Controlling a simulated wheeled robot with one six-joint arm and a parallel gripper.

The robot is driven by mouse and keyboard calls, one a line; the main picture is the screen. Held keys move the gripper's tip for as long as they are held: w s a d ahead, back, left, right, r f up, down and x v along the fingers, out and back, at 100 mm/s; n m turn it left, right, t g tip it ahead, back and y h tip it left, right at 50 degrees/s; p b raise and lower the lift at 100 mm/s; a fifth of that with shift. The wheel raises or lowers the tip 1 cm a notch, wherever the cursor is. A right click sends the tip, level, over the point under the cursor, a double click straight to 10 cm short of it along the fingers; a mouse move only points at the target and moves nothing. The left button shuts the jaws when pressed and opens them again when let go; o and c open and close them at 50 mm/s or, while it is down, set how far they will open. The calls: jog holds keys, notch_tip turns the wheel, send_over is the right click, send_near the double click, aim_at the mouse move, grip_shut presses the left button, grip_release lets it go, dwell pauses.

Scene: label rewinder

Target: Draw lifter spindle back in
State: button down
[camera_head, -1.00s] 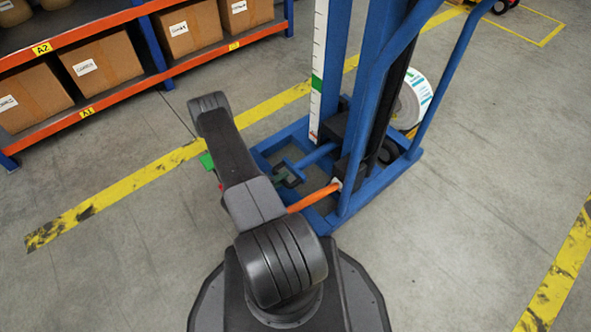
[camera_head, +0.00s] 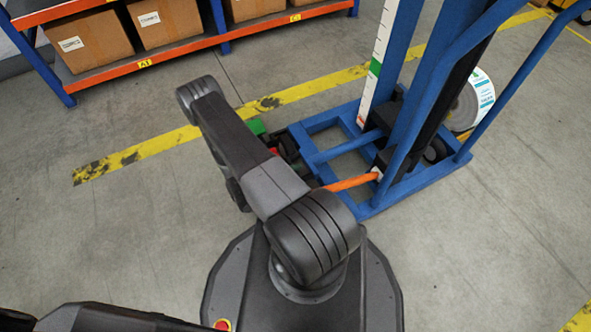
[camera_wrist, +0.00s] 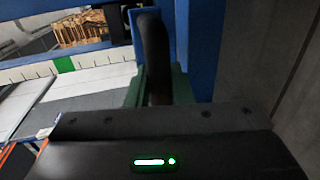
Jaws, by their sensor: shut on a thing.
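The blue lifter (camera_head: 440,185) stands right of centre in the head view, with a label roll (camera_head: 470,104) at its far side. A blue bar (camera_head: 345,147) runs across its base toward my gripper. My gripper (camera_wrist: 158,88) is shut on a dark rounded handle (camera_wrist: 154,45), which stands between its green fingers in the wrist view. In the head view, the gripper (camera_head: 281,145) is at the lifter's left edge, partly hidden by my arm. The handle's join to the bar is hidden. I cannot tell how far the spindle sticks out.
An orange lever (camera_head: 352,182) juts from the lifter's front toward my arm. A white scale (camera_head: 387,40) with a green band runs up its mast. A shelf with cartons (camera_head: 98,42) stands at the back left. A yellow floor line (camera_head: 135,155) crosses the clear floor.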

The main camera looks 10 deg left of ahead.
jog(key=shift+a, duration=0.2)
jog(key=c, duration=1.3)
grip_release()
jog(key=shift+s, duration=0.1)
jog(key=shift+c, duration=0.2)
jog(key=shift+a, duration=0.1)
jog(key=p+v, duration=0.3)
jog(key=v, duration=1)
jog(key=shift+s+a, duration=0.25)
jog(key=shift+s, duration=0.05)
jog(key=shift+b+x, duration=1.5)
jog(key=shift+x, duration=5.5)
jog(key=shift+w+r, duration=0.1)
jog(key=shift+r, duration=0.05)
